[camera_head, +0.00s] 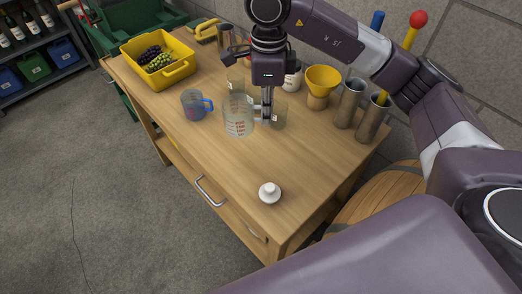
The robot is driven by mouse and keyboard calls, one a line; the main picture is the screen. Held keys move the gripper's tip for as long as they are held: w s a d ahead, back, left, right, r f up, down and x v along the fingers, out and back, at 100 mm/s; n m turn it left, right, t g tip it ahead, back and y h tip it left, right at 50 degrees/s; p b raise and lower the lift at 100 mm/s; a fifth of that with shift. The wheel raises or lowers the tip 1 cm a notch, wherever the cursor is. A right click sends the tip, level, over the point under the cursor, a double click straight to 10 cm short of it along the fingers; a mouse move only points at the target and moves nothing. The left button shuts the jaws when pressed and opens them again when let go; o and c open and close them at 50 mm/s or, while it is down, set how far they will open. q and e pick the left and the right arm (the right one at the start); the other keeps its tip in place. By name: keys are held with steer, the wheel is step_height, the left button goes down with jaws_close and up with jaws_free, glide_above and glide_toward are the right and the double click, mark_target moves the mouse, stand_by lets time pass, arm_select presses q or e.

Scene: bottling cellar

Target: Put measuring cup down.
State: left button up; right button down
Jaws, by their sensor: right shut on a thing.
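The clear measuring cup (238,122) with red markings is upright at the middle of the wooden table (222,160). My right gripper (266,112) points down at the cup's right side and is shut on it, seemingly at its handle. I cannot tell whether the cup's base touches the tabletop. A second clear cup with a blue handle (208,105) stands apart to its left. My left gripper is not in view.
A yellow crate (180,72) with grapes stands at the far left of the table. A yellow funnel (322,79) and metal cylinders (349,103) stand along the right side. A white stopper (269,192) lies near the front; the tabletop around it is clear.

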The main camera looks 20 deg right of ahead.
step_height(320, 180, down, 10)
steer(key=shift+f+p, duration=0.2)
steer(key=shift+p, duration=0.65)
step_height(320, 180, down, 4)
steer(key=shift+r+p, duration=0.15)
steer(key=shift+p, duration=0.3)
steer(key=shift+f, duration=0.35)
steer(key=shift+w, duration=0.1)
steer(key=shift+f, duration=0.1)
steer(key=shift+f, duration=0.15)
steer(key=c, duration=2.1)
jaws_free()
